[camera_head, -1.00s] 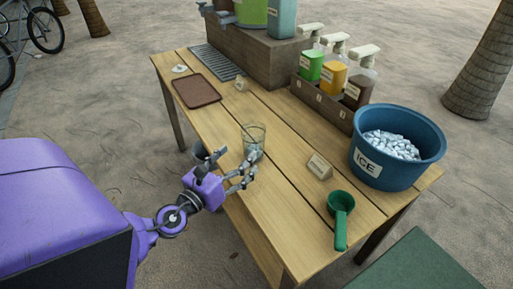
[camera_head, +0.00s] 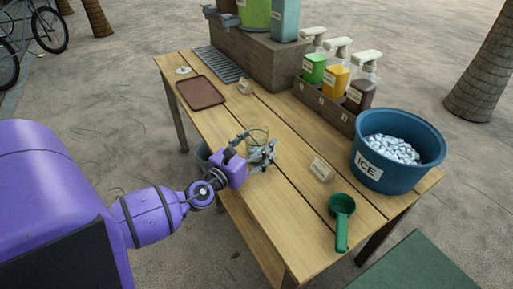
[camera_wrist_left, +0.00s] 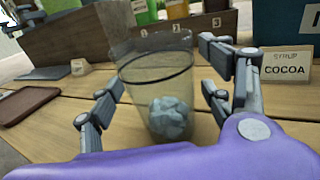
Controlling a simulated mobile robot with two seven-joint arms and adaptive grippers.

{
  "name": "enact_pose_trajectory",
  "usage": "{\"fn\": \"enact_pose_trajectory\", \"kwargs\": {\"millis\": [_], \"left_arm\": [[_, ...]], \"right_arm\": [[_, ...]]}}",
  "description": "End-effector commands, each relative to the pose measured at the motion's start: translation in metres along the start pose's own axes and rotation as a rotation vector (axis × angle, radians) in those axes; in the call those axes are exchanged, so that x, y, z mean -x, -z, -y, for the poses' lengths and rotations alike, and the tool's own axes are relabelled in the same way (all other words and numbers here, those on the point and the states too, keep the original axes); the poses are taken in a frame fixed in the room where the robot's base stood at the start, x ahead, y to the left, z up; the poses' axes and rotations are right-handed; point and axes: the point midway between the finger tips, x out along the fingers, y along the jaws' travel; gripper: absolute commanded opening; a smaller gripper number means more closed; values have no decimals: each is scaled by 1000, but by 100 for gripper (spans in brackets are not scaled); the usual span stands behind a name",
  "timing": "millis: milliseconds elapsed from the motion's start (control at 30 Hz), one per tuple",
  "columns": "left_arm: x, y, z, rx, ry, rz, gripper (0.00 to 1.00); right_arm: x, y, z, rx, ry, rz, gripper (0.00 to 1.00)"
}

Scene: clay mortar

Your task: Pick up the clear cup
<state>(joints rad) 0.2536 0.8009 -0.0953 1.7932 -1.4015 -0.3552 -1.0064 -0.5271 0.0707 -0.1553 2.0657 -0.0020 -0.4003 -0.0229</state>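The clear cup (camera_head: 257,138) stands upright on the wooden table, near its left edge in the head view. In the left wrist view the clear cup (camera_wrist_left: 156,80) has grey-white ice pieces in its bottom. My left gripper (camera_head: 257,150) reaches it from the left, and its fingers lie on both sides of the cup. In the left wrist view the left gripper (camera_wrist_left: 160,108) is open, with gaps between the fingers and the cup's wall. My right gripper is not in view.
A blue ice tub (camera_head: 404,148), a green scoop (camera_head: 341,218) and a small sign (camera_head: 321,169) are to the right. A bottle rack (camera_head: 325,107) stands behind. A brown tray (camera_head: 201,92) lies at the far left. The table's front middle is clear.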

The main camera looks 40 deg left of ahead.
Motion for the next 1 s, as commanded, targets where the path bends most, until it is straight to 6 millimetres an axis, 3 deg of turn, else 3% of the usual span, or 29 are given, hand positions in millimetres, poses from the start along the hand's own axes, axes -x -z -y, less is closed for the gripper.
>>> {"fn": "enact_pose_trajectory", "kwargs": {"millis": [33,367,733,933,1000], "left_arm": [[0,0,0,0,0,0,64],[0,0,0,0,0,1,22],[0,-9,0,1,0,2,22],[1,-41,1,1,1,6,22],[13,-53,6,0,3,4,22]], "right_arm": [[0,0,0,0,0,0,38],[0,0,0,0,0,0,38],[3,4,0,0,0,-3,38],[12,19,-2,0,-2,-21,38],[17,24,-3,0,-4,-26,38]]}}
